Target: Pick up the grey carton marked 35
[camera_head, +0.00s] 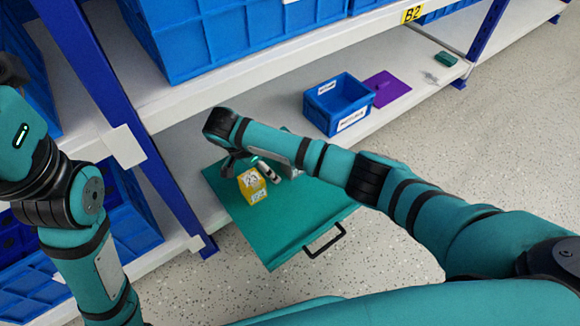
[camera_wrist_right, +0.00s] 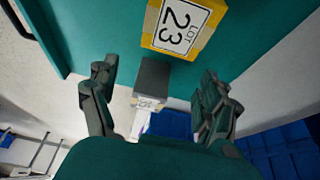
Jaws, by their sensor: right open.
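A grey carton (camera_wrist_right: 152,76) with a white label shows in the right wrist view, beyond and between my open right fingers. Its label is too small to read. My right gripper (camera_wrist_right: 157,80) is open, and its fingers appear apart from the carton on both sides. In the head view my right arm covers much of this spot, and I cannot clearly make out the grey carton there.
A yellow carton marked 23 (camera_head: 252,185) stands close by on the teal tray (camera_head: 283,238), which has a black handle (camera_head: 324,241). A blue bin (camera_head: 337,104) and a purple plate (camera_head: 387,88) are on the shelf. A blue rack post (camera_head: 135,120) stands left of the tray.

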